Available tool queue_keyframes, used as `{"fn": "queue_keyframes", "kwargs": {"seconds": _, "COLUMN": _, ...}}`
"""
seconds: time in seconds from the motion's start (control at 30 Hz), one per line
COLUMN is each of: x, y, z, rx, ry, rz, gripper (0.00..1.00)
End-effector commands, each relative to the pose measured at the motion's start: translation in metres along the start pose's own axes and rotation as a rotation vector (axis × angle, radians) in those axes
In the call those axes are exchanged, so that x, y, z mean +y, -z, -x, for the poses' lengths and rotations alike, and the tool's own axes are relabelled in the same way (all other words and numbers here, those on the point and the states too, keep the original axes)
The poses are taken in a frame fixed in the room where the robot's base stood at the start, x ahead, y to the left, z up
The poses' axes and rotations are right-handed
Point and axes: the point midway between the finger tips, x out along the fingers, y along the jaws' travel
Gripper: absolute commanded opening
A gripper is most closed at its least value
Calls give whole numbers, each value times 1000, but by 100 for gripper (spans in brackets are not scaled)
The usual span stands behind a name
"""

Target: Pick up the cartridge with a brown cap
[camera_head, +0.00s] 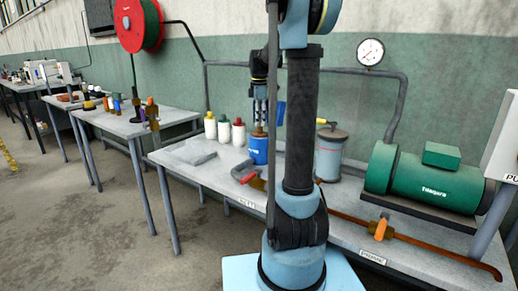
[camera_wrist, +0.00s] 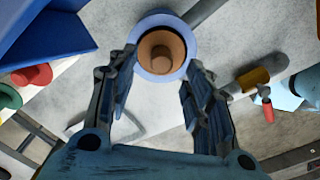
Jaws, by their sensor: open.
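The cartridge (camera_head: 258,151) is blue and stands upright on the grey workbench. Its brown cap (camera_wrist: 160,52) faces the camera in the wrist view, ringed by a pale blue rim. My gripper (camera_head: 259,126) points down directly over the cartridge in the head view. In the wrist view my gripper (camera_wrist: 160,66) is open, with one finger at each side of the cap and nothing clamped between them. Whether the fingertips touch the cartridge I cannot tell. The lower body of the cartridge is hidden in the wrist view.
White bottles with yellow, green (camera_head: 223,130) and red (camera_head: 238,133) caps stand left of the cartridge. A grey canister (camera_head: 329,155) stands to its right. A red-handled item (camera_head: 244,172) lies in front.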

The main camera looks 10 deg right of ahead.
Motion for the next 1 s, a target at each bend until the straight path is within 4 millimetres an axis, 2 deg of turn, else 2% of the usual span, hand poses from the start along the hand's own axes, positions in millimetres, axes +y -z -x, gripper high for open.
{"fn": "queue_keyframes", "kwargs": {"seconds": 0.2, "x": 0, "y": -4, "z": -30, "rx": 0, "ry": 0, "rz": 0, "gripper": 46}}
{"fn": "queue_keyframes", "kwargs": {"seconds": 0.3, "x": 0, "y": -4, "z": -39, "rx": 0, "ry": 0, "rz": 0, "gripper": 46}}
{"fn": "queue_keyframes", "kwargs": {"seconds": 0.6, "x": 0, "y": -4, "z": -44, "rx": 0, "ry": 0, "rz": 0, "gripper": 46}}
{"fn": "queue_keyframes", "kwargs": {"seconds": 0.63, "x": 0, "y": -4, "z": -44, "rx": 0, "ry": 0, "rz": 0, "gripper": 44}}
{"fn": "queue_keyframes", "kwargs": {"seconds": 0.83, "x": 0, "y": -4, "z": -44, "rx": 0, "ry": 0, "rz": 0, "gripper": 0}}
{"fn": "queue_keyframes", "kwargs": {"seconds": 1.0, "x": 0, "y": -4, "z": -43, "rx": 0, "ry": 0, "rz": 0, "gripper": 0}}
